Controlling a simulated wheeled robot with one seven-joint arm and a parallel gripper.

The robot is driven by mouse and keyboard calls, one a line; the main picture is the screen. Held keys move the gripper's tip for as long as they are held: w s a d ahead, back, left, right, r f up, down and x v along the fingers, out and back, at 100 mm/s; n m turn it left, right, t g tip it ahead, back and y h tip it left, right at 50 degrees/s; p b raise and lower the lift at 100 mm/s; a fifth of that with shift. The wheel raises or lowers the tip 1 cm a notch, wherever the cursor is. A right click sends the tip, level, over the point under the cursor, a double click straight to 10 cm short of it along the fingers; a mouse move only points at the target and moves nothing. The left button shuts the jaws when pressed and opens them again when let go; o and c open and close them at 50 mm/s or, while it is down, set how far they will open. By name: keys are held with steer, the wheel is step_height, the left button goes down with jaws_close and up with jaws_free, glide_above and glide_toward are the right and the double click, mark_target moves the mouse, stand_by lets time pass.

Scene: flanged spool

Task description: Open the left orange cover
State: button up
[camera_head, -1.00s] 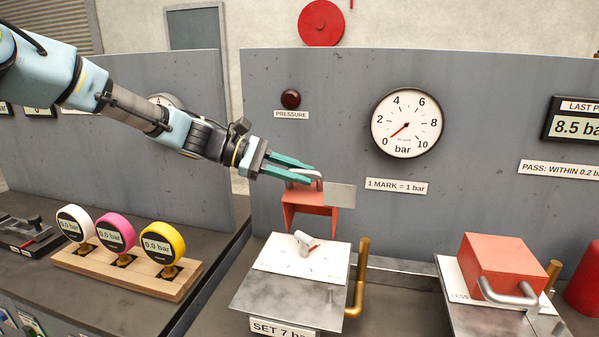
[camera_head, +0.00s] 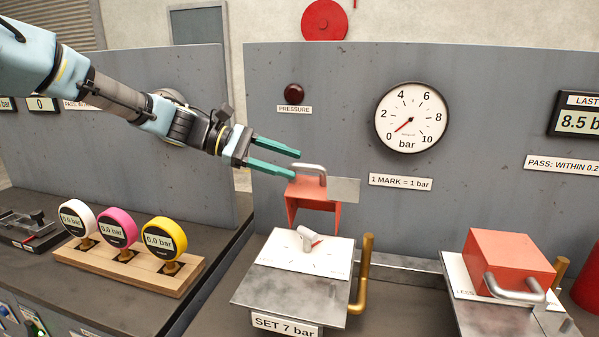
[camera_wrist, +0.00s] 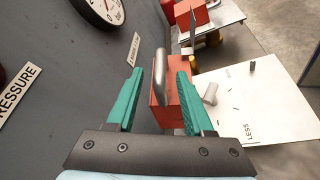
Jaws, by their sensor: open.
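The left orange cover (camera_head: 314,193) stands swung up at the back of its plate, with its grey bar handle (camera_head: 309,168) on top. The dial plate (camera_head: 305,252) with its pale lever knob (camera_head: 309,238) lies uncovered in front of it.
A second orange cover (camera_head: 508,262) sits closed on the right plate. A brass pipe (camera_head: 364,275) rises beside the left plate. A wooden rack (camera_head: 130,268) holds white, pink and yellow gauges at the left. The grey panel (camera_head: 270,145) stands close behind.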

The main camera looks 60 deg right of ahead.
steer(key=b+v, duration=0.1)
steer(key=v, duration=0.6)
steer(key=shift+b, duration=0.35)
steer(key=w+a+f+t+y, duration=0.1)
steer(key=w+a+f+t, duration=0.3)
steer(key=a, duration=0.5)
steer(key=w+a+f+t+y, duration=0.1)
steer(key=w+a+f+t, duration=0.1)
steer(key=w+a+f, duration=0.45)
steer(key=w+a+f+t+y, duration=0.2)
steer(key=w+a+f+t, duration=0.15)
steer(key=a, duration=0.65)
steer(key=s+a+f+t+y, duration=0.2)
steer(key=a+t+y, duration=0.1)
steer(key=a, duration=2.5)
steer(key=shift+f+t, duration=0.15)
steer(key=shift+t, duration=0.5)
